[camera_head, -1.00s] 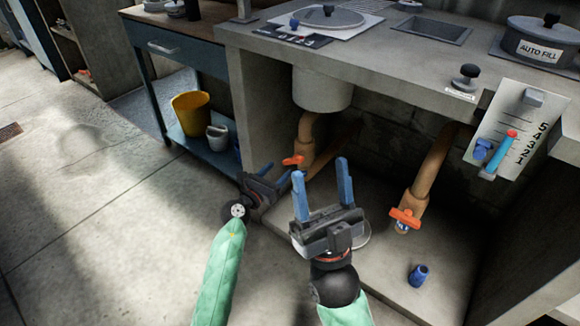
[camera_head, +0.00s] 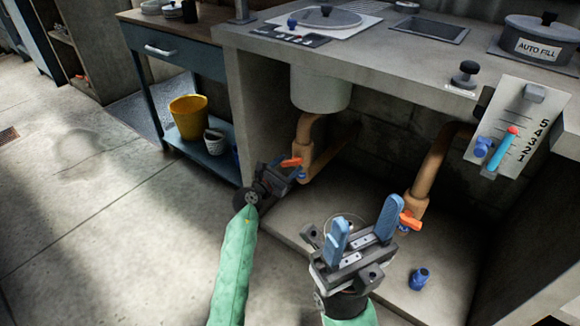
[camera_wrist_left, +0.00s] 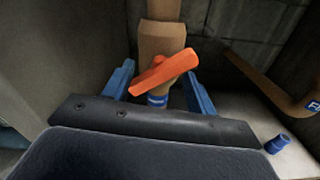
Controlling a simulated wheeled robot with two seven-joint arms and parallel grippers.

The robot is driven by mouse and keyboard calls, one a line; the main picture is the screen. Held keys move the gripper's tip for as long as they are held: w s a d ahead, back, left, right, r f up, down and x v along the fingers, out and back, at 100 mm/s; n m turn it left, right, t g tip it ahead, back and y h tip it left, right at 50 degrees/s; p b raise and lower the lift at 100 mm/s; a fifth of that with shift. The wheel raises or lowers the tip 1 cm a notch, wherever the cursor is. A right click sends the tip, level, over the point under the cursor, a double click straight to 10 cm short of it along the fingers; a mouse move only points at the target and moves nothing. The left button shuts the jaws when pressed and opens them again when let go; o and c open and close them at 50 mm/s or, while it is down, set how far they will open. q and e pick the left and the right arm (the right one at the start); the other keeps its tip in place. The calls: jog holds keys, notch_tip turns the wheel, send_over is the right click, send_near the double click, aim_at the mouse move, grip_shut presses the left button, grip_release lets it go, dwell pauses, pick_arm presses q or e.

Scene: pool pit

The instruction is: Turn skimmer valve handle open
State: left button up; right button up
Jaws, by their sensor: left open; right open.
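An orange valve handle (camera_head: 291,163) sits on the left tan pipe (camera_head: 303,140) below the round grey canister (camera_head: 320,91). In the left wrist view, the handle (camera_wrist_left: 163,71) slants across the pipe, its right end higher, above a blue band whose text is unreadable. My left gripper (camera_wrist_left: 160,82) is open, with one blue finger on each side of the handle and pipe; I see no clear grip. In the head view, the left gripper (camera_head: 284,174) is just below the handle. My right gripper (camera_head: 366,216) is open and empty, its right finger partly covering the right pipe's orange handle (camera_head: 411,221).
The concrete counter (camera_head: 400,70) overhangs both pipes, and its side wall (camera_head: 237,110) stands left of my left gripper. A blue cap-like piece (camera_head: 419,279) rests on the ledge. A yellow bucket (camera_head: 188,118) stands on a low shelf at left.

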pick_arm(q)
jog(key=shift+w+d, duration=0.45)
jog(key=shift+w, duration=0.15)
